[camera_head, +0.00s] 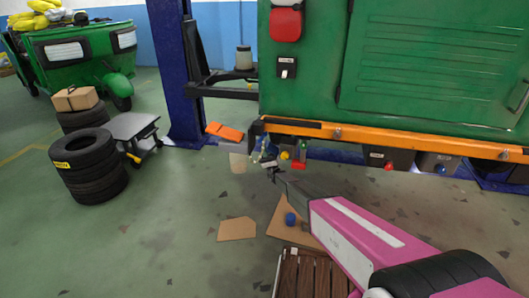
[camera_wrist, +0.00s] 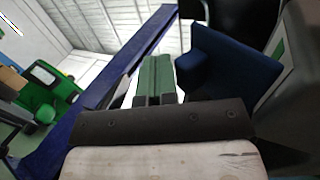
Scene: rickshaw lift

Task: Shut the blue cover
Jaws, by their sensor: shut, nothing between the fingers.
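A dark blue panel, which looks like the blue cover (camera_wrist: 228,62), stands tilted just right of my fingers in the wrist view. A dark opening shows above it and a grey body to its right. In the head view a small blue patch (camera_head: 264,147) shows under the left end of the orange beam; I cannot tell if it is the same cover. My gripper (camera_head: 271,170) is at the end of my pink arm, just below that patch. In the wrist view my gripper's fingers (camera_wrist: 156,72) are together and empty, left of the panel. I cannot tell if they touch it.
A green vehicle body (camera_head: 400,70) on an orange beam (camera_head: 390,137) hangs above my gripper. A blue lift post (camera_head: 175,70) stands to the left. Stacked tyres (camera_head: 88,170), a grey cart (camera_head: 133,130) and cardboard (camera_head: 237,229) are on the floor. Open floor lies at left.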

